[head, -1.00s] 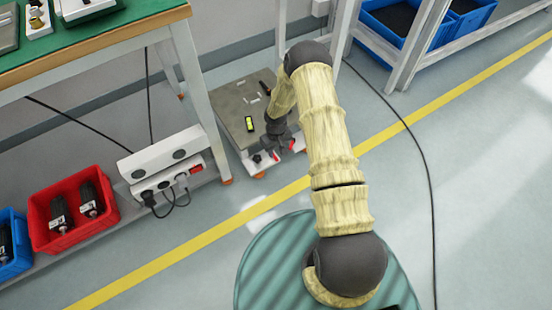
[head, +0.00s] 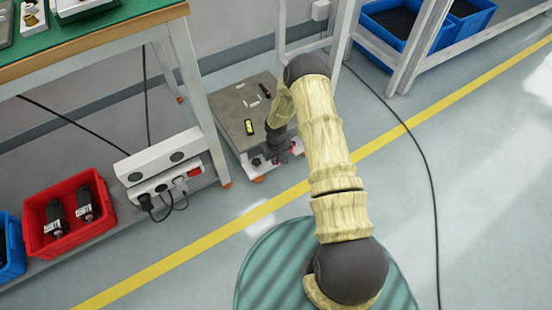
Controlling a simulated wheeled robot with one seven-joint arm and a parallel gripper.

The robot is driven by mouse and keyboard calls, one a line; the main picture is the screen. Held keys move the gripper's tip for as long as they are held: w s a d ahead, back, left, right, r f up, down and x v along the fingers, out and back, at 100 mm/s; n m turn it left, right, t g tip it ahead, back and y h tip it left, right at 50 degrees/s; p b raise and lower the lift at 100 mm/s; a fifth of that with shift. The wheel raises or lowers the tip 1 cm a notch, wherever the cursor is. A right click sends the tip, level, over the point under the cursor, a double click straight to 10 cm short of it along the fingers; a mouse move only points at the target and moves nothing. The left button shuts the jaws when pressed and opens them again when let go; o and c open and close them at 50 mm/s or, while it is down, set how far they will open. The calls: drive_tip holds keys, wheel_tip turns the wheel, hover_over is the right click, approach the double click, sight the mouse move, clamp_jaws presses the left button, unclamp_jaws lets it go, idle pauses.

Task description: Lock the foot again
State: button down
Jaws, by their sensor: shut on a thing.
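A low grey plate (head: 240,108) on a pale base stands on the floor beside the bench leg. A small yellow-green level (head: 249,127) lies on it, with a few small pale and dark pieces. An orange-red foot end (head: 258,179) shows under the base's front corner. My gripper (head: 277,158) reaches down at the plate's front edge and is shut on a small part there, seemingly of the foot. The fingers and my arm hide most of that part, so I cannot tell whether it is locked.
A white power strip (head: 163,170) with plugs and cables is left of the plate. A red bin (head: 62,245) with dark motors is farther left. The bench leg (head: 200,100) stands close to the plate. A black cable crosses the open floor at right.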

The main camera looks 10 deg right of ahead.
drive_tip(key=shift+d+r+n+p, duration=0.1)
drive_tip(key=shift+d+n+p, duration=0.05)
drive_tip(key=shift+n+p, duration=0.15)
drive_tip(key=shift+w+d+n+p, duration=0.15)
drive_tip(key=shift+d+n+p, duration=0.1)
drive_tip(key=shift+n+p, duration=0.5)
drive_tip(key=shift+w+d+n+p, duration=0.2)
drive_tip(key=shift+n+p, duration=0.1)
drive_tip(key=shift+n, duration=0.35)
drive_tip(key=shift+w+d+n+p, duration=0.15)
drive_tip(key=shift+n+p, duration=0.1)
drive_tip(key=shift+n, duration=0.35)
drive_tip(key=shift+w+d+n+p, duration=0.1)
drive_tip(key=shift+w+d+n, duration=0.1)
drive_tip(key=shift+n, duration=0.7)
drive_tip(key=shift+w+d+n+p, duration=0.15)
drive_tip(key=shift+w+n, duration=0.1)
drive_tip(key=shift+n, duration=0.65)
drive_tip(key=shift+w+d+n+p, duration=0.1)
drive_tip(key=shift+w+d+n, duration=0.1)
drive_tip(key=shift+n, duration=0.7)
drive_tip(key=c, duration=1.5)
unclamp_jaws()
